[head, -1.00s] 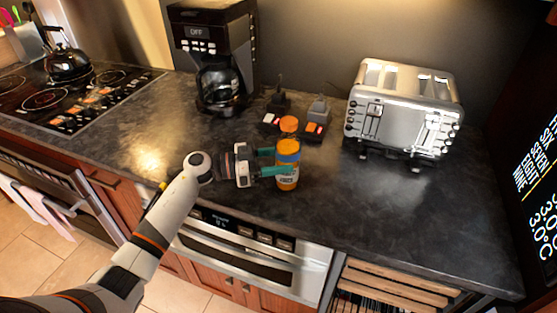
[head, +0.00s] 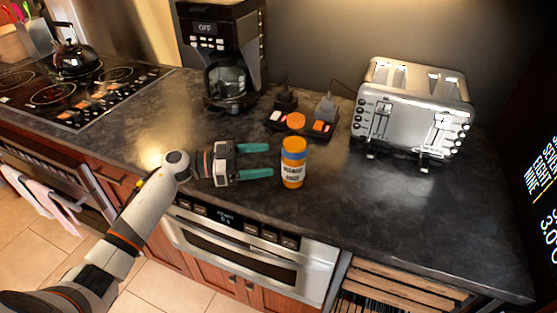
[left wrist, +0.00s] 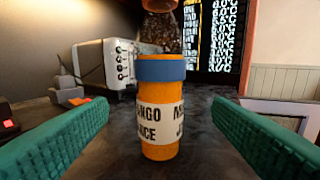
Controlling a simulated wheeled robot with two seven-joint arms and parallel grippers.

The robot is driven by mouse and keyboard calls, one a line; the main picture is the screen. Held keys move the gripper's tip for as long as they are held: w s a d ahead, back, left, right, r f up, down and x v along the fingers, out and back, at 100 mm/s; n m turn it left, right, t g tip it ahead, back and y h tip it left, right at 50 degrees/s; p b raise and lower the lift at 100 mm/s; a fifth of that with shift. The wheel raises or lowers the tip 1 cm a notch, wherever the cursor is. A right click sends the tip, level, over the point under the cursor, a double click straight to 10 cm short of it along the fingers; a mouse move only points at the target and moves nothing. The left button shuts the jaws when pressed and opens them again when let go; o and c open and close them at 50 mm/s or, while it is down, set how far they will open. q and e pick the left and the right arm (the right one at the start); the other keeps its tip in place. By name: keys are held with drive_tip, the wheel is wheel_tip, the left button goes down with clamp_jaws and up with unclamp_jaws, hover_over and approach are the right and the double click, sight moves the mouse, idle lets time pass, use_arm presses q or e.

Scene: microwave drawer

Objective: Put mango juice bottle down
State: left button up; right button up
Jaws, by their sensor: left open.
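The mango juice bottle (head: 293,165) is orange with a blue band near the top and a white label. It stands upright on the dark countertop (head: 330,215). My left gripper (head: 257,160) is open to the left of the bottle, its two teal fingers pointing toward it without touching. In the left wrist view, the bottle (left wrist: 161,110) stands centred ahead, with clear space between it and each finger. My right gripper is not seen.
A silver toaster (head: 413,108) stands at the back right and a coffee maker (head: 222,50) at the back left. Small dark devices (head: 326,112) sit behind the bottle. A built-in microwave drawer (head: 250,255) is below the counter's front edge. Counter to the bottle's right is clear.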

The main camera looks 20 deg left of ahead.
use_arm(q)
drive_tip(key=v, duration=0.5)
drive_tip(key=shift+s+a+b, duration=0.2)
drive_tip(key=shift+a+b, duration=0.1)
drive_tip(key=shift+b, duration=0.1)
